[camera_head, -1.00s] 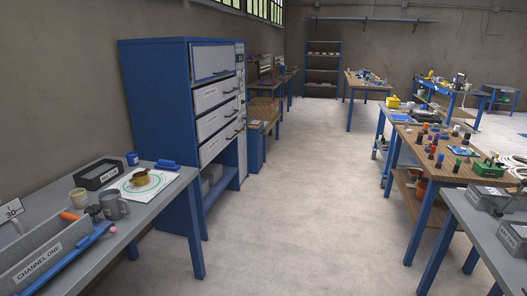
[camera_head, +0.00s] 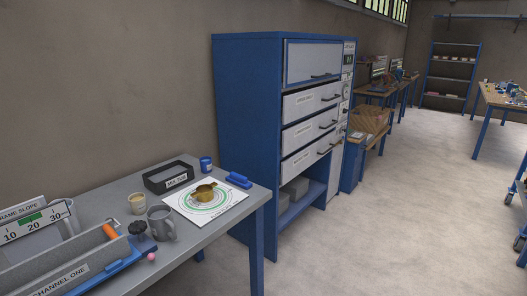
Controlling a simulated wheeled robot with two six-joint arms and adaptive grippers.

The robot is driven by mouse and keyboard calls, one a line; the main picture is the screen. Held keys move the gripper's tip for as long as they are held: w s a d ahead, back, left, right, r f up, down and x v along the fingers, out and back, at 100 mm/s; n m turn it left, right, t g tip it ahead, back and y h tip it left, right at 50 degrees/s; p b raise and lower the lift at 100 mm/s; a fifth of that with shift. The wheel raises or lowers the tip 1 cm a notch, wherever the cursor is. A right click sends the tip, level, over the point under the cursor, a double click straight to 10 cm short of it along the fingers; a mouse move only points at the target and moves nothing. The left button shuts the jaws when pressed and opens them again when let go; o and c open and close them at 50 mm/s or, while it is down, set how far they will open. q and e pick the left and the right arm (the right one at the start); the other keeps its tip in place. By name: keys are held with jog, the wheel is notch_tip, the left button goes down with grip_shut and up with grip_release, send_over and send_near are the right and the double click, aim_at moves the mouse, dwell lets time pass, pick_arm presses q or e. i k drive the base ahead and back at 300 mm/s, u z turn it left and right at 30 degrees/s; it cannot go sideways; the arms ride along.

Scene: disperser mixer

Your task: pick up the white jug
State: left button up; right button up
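I cannot make out a clearly white jug in this view. On the grey bench at the left stand a grey mug-like vessel with a handle (camera_head: 161,224) and a small cream cup (camera_head: 137,204) behind it. A brass-coloured pan-like vessel (camera_head: 204,192) sits on a white sheet with green rings (camera_head: 226,203). Neither of my grippers is in view.
The grey bench (camera_head: 213,240) also holds a black open tray (camera_head: 169,178), a blue can (camera_head: 206,164), a blue-handled item (camera_head: 238,180) and a grey channel (camera_head: 62,262). A blue cabinet (camera_head: 247,110) stands beyond it. The floor (camera_head: 400,220) at the right is open.

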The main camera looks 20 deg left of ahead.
aim_at(68, 228)
jog(key=u, duration=0.9)
jog(key=i, duration=0.8)
jog(key=u, duration=1.2)
jog(key=i, duration=0.35)
jog(key=u, duration=1.1)
jog(key=k, duration=0.15)
jog(key=u, duration=0.1)
